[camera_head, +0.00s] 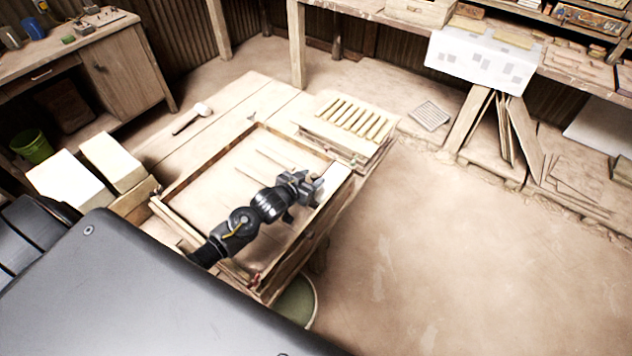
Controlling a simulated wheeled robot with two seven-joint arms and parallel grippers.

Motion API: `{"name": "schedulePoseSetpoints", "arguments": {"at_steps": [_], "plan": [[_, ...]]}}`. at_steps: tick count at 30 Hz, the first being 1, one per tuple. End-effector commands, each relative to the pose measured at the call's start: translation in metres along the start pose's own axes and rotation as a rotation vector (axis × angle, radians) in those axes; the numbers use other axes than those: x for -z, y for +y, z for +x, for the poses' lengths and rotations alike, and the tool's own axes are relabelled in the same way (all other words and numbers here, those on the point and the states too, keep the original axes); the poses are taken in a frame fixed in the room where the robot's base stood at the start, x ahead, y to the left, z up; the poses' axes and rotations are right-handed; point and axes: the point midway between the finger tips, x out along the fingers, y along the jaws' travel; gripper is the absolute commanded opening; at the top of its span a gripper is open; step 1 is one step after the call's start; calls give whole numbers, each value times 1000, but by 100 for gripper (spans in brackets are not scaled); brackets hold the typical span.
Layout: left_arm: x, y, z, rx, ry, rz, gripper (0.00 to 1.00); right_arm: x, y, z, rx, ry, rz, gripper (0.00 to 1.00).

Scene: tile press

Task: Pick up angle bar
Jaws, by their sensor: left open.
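My left gripper (316,187) is open, over the right side of a shallow wooden frame (200,174) on the low wooden table. My left arm reaches across the inside of the frame. Two thin, light bars lie inside the frame, to the left of the gripper: one bar (277,160) toward the back and another bar (255,177) nearer. They are too small to tell which is an angle bar. The gripper looks apart from both. What lies under the arm and gripper is hidden. My right gripper is out of view.
A slatted wooden rack (352,118) stands on the table's far right. A mallet (192,118) lies at the back left. White blocks (68,182) stand left of the frame. A bucket (297,300) is under the table's near side. The floor to the right is clear.

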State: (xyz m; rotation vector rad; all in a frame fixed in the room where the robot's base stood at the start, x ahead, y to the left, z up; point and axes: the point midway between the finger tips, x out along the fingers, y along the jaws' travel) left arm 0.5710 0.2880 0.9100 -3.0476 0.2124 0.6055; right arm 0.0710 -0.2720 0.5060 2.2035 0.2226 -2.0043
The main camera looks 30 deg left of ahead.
Motion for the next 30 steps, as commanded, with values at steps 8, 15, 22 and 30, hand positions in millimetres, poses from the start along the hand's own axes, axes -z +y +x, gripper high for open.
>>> {"name": "schedulePoseSetpoints", "arguments": {"at_steps": [8,15,22,30], "plan": [[0,0,22,0,0,0,44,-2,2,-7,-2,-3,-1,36],[0,0,23,0,0,0,39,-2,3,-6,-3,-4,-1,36],[0,0,22,0,0,0,9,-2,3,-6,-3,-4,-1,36],[0,0,22,0,0,0,0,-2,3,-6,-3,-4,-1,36]]}}
